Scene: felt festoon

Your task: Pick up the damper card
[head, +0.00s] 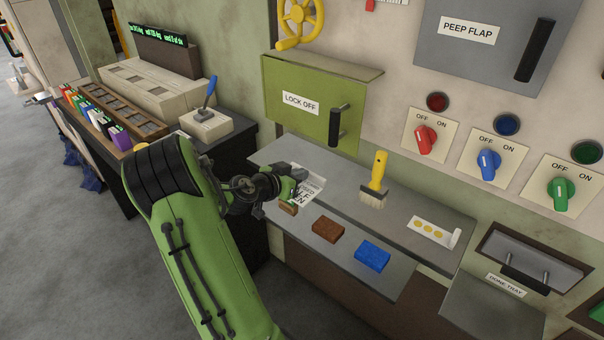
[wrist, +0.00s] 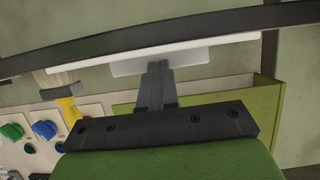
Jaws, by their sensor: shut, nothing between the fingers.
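A white card with dark lettering (head: 306,192), which looks like the damper card, lies at the left part of the grey shelf (head: 340,180). Its lettering is partly hidden by my gripper, so I cannot read all of it. My gripper (head: 297,177) is over the card's left side, shut and empty. In the wrist view my shut fingers (wrist: 155,80) point at a thin white slab seen edge-on (wrist: 215,46), probably the card, with a paler tab on it. I cannot tell whether the fingertips touch it.
A brush with a yellow handle (head: 376,180) stands right of the card. Brown (head: 328,229) and blue (head: 372,254) blocks lie in front. A white piece with yellow dots (head: 433,232) is farther right. The green lock-off box (head: 305,100) rises behind.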

